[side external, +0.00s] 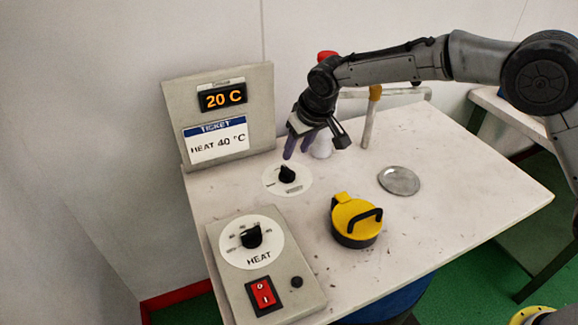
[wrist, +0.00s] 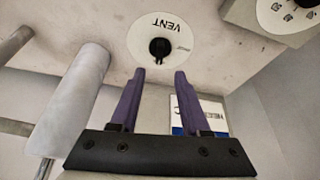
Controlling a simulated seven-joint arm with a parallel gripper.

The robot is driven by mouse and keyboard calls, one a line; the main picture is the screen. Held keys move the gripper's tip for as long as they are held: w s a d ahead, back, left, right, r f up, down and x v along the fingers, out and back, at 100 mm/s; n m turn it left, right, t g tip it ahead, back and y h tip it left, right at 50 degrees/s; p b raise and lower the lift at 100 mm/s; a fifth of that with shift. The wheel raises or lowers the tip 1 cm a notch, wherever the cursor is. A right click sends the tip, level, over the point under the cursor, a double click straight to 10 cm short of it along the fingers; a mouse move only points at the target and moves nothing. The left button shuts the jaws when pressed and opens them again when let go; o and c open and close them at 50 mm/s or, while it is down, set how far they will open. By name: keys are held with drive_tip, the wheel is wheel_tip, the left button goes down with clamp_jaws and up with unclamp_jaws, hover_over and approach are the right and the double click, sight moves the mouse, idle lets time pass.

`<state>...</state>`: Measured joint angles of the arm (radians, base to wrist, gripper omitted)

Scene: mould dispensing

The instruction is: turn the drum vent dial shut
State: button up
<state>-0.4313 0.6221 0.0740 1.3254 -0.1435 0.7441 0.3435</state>
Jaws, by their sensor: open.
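The vent dial is a black knob (side external: 287,174) on a round white plate (side external: 272,186) on the table top. In the wrist view the knob (wrist: 159,47) sits at the middle of its plate (wrist: 185,30), which reads VENT. My gripper (side external: 296,150) is above and just behind the dial in the side view. Its purple fingers (wrist: 160,76) are apart, with nothing between them. In the wrist view the fingertips are just below the knob. I cannot tell the exact height gap between them.
A heat box (side external: 217,244) with a black knob and red switch stands front left. A display panel (side external: 266,105) shows 20 C and a ticket for heat 40 °C. A yellow lid with black handle (side external: 352,216), a metal disc (side external: 398,180) and a white cylinder (wrist: 75,98) are near.

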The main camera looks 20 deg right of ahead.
sight(288, 170)
drive_tip(key=x, duration=0.9)
drive_tip(key=shift+s, duration=0.1)
clamp_jaws()
